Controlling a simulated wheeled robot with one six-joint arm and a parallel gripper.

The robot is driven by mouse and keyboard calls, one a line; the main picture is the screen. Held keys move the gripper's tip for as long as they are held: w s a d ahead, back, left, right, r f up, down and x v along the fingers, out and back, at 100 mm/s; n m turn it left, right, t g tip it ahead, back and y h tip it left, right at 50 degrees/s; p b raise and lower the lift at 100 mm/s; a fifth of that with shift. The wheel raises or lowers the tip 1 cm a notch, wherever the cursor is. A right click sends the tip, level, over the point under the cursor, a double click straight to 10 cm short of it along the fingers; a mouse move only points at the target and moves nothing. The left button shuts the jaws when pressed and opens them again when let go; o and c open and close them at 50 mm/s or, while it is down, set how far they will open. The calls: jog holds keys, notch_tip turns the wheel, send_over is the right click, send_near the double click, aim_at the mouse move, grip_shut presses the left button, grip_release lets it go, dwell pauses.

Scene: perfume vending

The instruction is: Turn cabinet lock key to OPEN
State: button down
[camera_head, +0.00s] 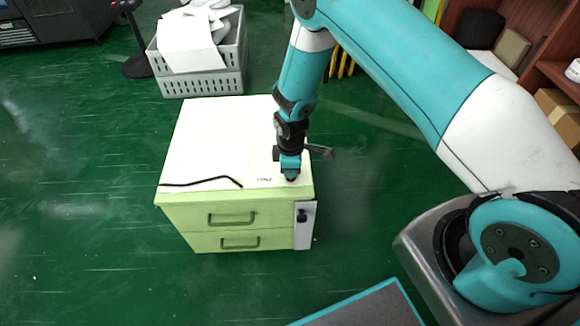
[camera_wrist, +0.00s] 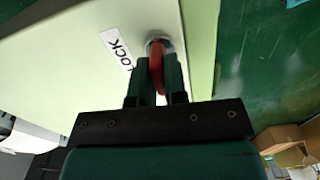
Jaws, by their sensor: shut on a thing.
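The cabinet (camera_head: 215,140) is low, with a pale top and light green drawer fronts. My gripper (camera_head: 290,176) points down at the front right part of its top and covers the lock in the head view. In the wrist view, my gripper (camera_wrist: 158,85) is shut on the red key (camera_wrist: 156,62), with a finger on either side of it. The key stands in a round lock (camera_wrist: 160,44) on the pale surface. I see no OPEN label, and the fingers hide part of the key.
A dark cable (camera_head: 200,182) lies along the cabinet top's front edge. A grey panel with a dark knob (camera_head: 302,215) is on the front right. A grey crate (camera_head: 200,80) with white items stands behind. Green floor is clear to the left.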

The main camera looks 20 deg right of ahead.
jog(key=shift+n, duration=0.5)
jog(key=c, duration=1.2)
grip_release()
jog(key=shift+o, duration=0.2)
jog(key=shift+r, duration=0.1)
notch_tip(320, 180, up, 17)
jog(key=p, duration=0.3)
jog(key=shift+r, duration=0.15)
